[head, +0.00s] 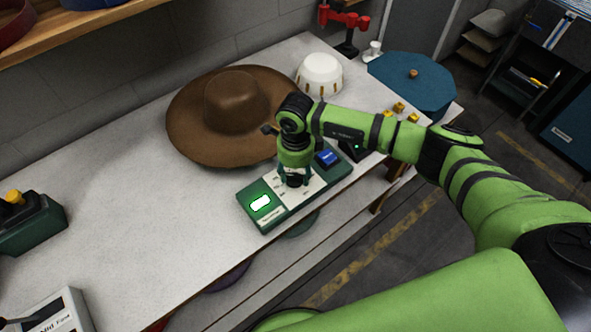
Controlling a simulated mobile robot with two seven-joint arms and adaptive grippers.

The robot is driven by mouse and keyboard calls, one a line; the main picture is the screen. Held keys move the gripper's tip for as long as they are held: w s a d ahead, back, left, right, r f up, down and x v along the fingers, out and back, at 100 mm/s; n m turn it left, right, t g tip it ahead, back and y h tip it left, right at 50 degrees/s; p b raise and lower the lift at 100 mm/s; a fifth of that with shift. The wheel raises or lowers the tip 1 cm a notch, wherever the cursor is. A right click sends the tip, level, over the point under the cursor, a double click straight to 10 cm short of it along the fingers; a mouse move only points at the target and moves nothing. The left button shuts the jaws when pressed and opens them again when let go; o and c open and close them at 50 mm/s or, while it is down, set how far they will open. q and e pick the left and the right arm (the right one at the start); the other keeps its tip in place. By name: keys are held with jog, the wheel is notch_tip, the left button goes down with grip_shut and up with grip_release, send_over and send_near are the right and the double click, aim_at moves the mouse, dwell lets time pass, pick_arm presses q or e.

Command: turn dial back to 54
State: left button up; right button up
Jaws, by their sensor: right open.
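A green control box (254,218) with a pale face plate lies near the front edge of the bench. It has a lit white display (260,203) at its left end and a blue button (327,158) at its right end. My right gripper (293,183) points down over the middle of the plate, where the printed marks are. It is open, and its fingers are at or just above the plate. The dial itself is hidden by the gripper, and the display's reading is too small to make out. My left gripper is not in view.
A brown wide-brimmed hat (200,128) lies right behind the box. A white ribbed dome (320,73), a blue octagonal piece (415,83) and a red clamp (345,20) stand farther back. A dark green box (30,225) is at left. The bench's left middle is clear.

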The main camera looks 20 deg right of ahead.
jog(key=shift+f, duration=0.7)
grip_shut()
